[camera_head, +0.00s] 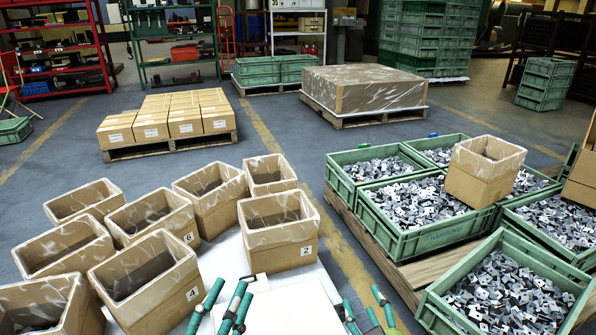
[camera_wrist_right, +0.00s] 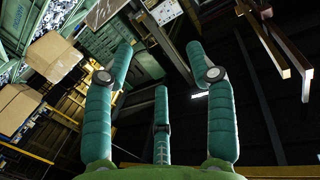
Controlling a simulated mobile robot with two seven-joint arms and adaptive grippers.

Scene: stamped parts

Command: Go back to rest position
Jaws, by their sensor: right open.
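My left gripper (camera_head: 231,294) is at the bottom of the head view, over the white surface below the box marked 2. Its green fingers stand apart with nothing seen between them. My right gripper (camera_head: 366,304) is at the bottom, right of the left one, near the yellow floor line. Only its fingertips show there. In the right wrist view, the right gripper (camera_wrist_right: 164,75) has its three fingers spread wide, with nothing between them. The palms of both grippers are cut off or hidden in the head view.
Several open cardboard boxes (camera_head: 277,231) stand at left on a white surface (camera_head: 286,309). Green crates (camera_head: 425,237) of metal parts stand on a pallet at right, one with a cardboard box (camera_head: 480,183) on top. Pallets, shelves and stacked crates stand behind. Floor between is clear.

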